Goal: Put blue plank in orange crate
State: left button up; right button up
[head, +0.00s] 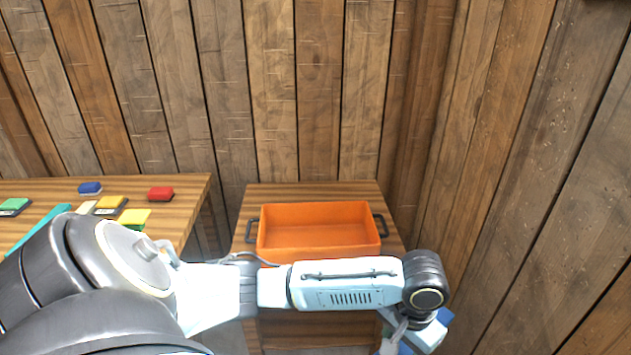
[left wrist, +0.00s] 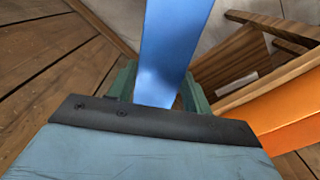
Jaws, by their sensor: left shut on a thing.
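The orange crate (head: 318,219) sits on a small wooden table, open at the top and looking empty, with dark handles on its sides. My left arm reaches across in front of it, and its gripper (head: 404,338) is low, at the front right of the crate. In the left wrist view, the left gripper (left wrist: 158,92) is shut on the blue plank (left wrist: 174,45), which stretches away between its green fingers. Only small blue parts of the plank show in the head view. The crate's orange wall (left wrist: 280,112) shows at right in the wrist view. My right gripper is out of view.
A wooden table (head: 178,212) at left holds a red block (head: 160,193), a blue block (head: 90,188), a yellow block (head: 134,217), a green block (head: 14,206) and a teal strip (head: 38,228). Plank walls close in behind and at right.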

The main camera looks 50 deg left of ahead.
aim_at(317, 243)
jog(key=u, duration=0.85)
jog(key=i, duration=1.6)
jog(key=u, duration=0.9)
